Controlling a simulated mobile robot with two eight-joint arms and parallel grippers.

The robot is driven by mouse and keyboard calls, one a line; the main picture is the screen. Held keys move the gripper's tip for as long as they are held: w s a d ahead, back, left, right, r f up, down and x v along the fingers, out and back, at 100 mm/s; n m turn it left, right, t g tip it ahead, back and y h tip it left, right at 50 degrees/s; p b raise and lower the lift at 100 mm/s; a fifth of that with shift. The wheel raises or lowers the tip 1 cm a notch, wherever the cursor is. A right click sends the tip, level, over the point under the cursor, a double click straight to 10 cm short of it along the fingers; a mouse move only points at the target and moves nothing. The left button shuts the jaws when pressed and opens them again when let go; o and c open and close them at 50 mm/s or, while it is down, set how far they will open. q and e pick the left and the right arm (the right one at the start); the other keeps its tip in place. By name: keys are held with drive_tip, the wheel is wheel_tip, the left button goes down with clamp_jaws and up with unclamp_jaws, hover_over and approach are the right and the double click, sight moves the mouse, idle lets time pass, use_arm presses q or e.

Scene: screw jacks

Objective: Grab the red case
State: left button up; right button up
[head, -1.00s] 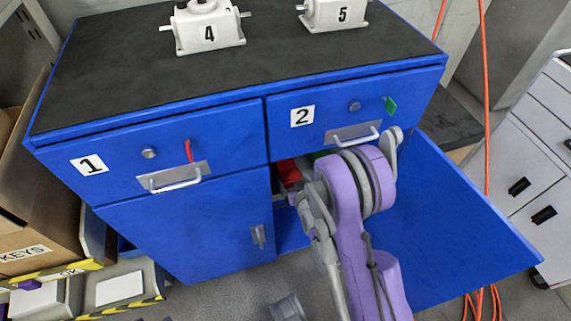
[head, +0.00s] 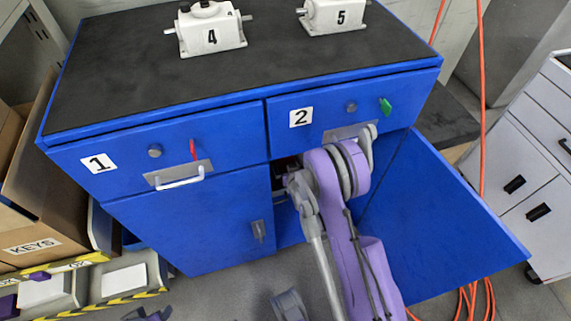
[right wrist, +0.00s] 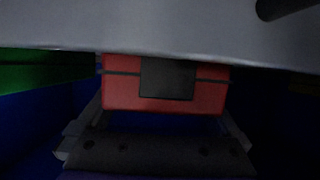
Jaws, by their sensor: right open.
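The red case (right wrist: 120,95) with a dark latch plate shows in the middle of the right wrist view, inside the dim cabinet. Its top is cut off by a grey edge. My right gripper (right wrist: 160,116) is open, its two fingers low at the left and right, pointing toward the case. I cannot tell whether the fingers touch it. In the head view my purple right arm reaches into the open lower compartment of the blue cabinet (head: 190,235), below drawer 2 (head: 322,121). The gripper and case are hidden there. I cannot make out my left gripper.
The open blue door (head: 430,225) stands right of my arm. A green object (right wrist: 45,75) lies left of the case. Screw jacks 4 (head: 211,36) and 5 (head: 335,14) stand on top. Orange cables (head: 482,130) hang at right. A KEYS box (head: 35,225) stands at left.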

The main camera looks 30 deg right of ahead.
clamp_jaws()
idle(0.3)
